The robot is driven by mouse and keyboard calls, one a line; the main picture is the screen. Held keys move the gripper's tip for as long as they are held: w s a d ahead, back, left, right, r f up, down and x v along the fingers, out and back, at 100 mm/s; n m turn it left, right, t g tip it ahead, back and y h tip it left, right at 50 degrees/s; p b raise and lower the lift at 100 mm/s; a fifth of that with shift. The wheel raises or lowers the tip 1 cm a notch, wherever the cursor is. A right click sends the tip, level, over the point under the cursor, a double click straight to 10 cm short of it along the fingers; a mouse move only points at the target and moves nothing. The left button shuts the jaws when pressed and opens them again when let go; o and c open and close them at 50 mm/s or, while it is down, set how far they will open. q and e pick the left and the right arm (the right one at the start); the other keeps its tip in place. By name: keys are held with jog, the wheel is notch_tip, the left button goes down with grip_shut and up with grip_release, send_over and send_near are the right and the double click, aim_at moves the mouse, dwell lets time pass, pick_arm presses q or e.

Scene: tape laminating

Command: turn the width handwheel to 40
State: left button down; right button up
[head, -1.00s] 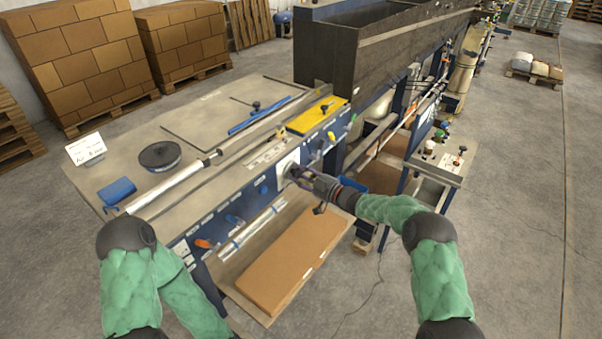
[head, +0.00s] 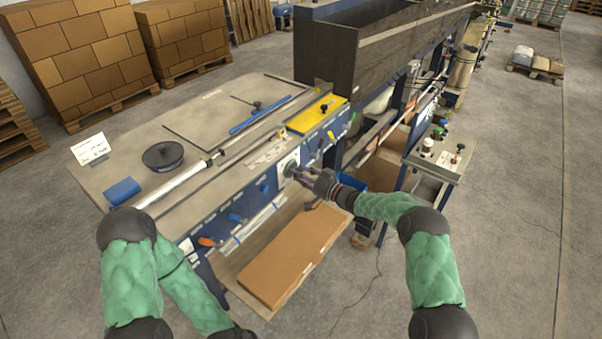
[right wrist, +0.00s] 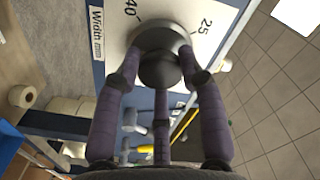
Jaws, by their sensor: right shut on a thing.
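The width handwheel (right wrist: 162,42) is a dark grey round knob on a white dial plate (right wrist: 117,22) in the right wrist view. The plate reads "Width mm", with 40 to the left of the knob and 25 to its right. No pointer on the knob can be made out. My right gripper (right wrist: 160,75) is shut on the knob, its fingers around it. In the head view my right gripper (head: 297,174) reaches the white dial plate (head: 287,163) on the machine's front panel and hides most of the knob. My left gripper is out of view; only the left arm shows.
The machine table (head: 130,150) carries a black round disc (head: 162,155), a blue block (head: 122,191) and a yellow plate (head: 317,117).

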jog(key=shift+w+d+r+m+p, duration=0.1)
jog(key=shift+m+p, duration=0.8)
jog(key=shift+m, duration=3.7)
jog(key=o, duration=1.1)
jog(key=shift+w, duration=0.1)
jog(key=shift+o, duration=0.2)
jog(key=v, duration=1.2)
